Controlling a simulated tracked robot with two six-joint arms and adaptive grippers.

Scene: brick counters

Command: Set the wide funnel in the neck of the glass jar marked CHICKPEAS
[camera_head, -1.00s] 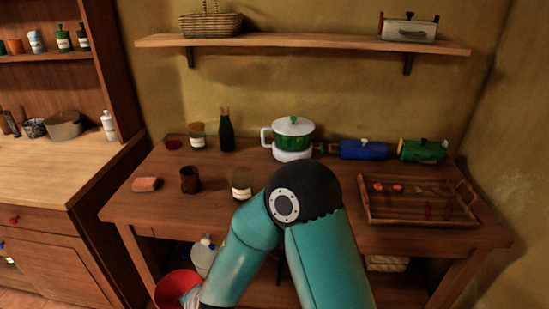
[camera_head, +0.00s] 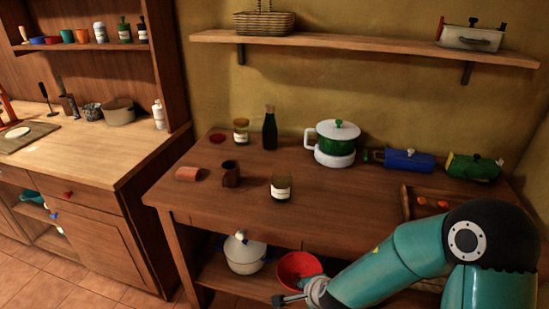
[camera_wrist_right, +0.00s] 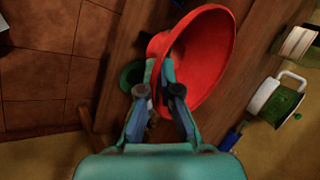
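The red wide funnel (camera_head: 298,268) is in my right gripper (camera_head: 297,296), in front of the brown counter and below its top. In the right wrist view the funnel (camera_wrist_right: 205,60) is tilted, its wide mouth facing right, and my right gripper's fingers (camera_wrist_right: 163,92) close on its near edge. One labelled glass jar (camera_head: 281,188) stands near the counter's front edge. Another (camera_head: 241,131) stands farther back, beside a dark bottle. Their labels are too small to read. My left gripper is not in view.
The counter (camera_head: 235,205) also holds a dark green bottle (camera_head: 270,128), brown cup (camera_head: 230,174), terracotta piece (camera_head: 188,173), green-and-white pot (camera_head: 334,142), and blue (camera_head: 408,161) and green (camera_head: 472,168) items. A white lidded pot (camera_head: 244,255) sits on the lower shelf. Space around the front jar is clear.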

